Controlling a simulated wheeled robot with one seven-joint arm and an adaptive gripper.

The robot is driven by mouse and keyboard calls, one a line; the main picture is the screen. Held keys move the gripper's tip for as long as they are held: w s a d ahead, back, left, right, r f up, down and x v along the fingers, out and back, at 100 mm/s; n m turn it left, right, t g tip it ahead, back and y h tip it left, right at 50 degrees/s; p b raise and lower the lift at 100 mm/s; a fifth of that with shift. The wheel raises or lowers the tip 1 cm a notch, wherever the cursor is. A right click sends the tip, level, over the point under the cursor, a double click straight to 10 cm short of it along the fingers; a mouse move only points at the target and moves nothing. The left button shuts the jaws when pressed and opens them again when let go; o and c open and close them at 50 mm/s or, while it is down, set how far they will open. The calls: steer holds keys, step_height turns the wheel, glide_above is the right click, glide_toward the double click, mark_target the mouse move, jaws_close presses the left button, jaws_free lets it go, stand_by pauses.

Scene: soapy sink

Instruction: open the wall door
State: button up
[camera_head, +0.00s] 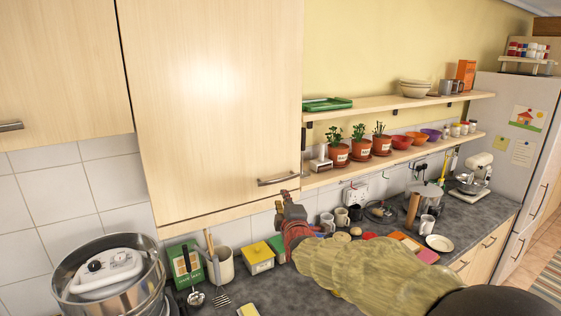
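The tall light-wood wall door (212,95) fills the upper middle of the view and looks closed. Its short horizontal metal handle (278,180) is near the door's lower right corner. My gripper (284,197) is just below the handle, at the end of my arm reaching in from the lower right. It is small and dark in this view, and I cannot tell whether its fingers are parted or touching the handle. A second wall door (60,65) at the left, with its own handle (10,127), also looks closed.
Open shelves (400,103) with potted plants and bowls adjoin the door's right. Below, the dark counter (300,287) holds a large metal pot (150,283), a utensil holder (220,266), a yellow box (258,258) and mugs. A fridge (510,115) stands at the far right.

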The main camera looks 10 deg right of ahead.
mark_target(281, 180)
steer(key=shift+n+t, duration=0.5)
steer(key=shift+n, duration=0.2)
steer(key=shift+w+d+r+p, duration=0.15)
steer(key=shift+w+r+p, duration=0.2)
steer(key=shift+w, duration=1.3)
steer(key=shift+w+d+r+p, duration=0.25)
steer(key=shift+w+p, duration=0.25)
steer(key=shift+w, duration=1.2)
steer(key=shift+w+d+r+p, duration=0.1)
steer(key=shift+w+r+p, duration=0.3)
steer(key=shift+w, duration=1.25)
steer(key=shift+h, duration=0.4)
steer(key=shift+c, duration=1.1)
jaws_close()
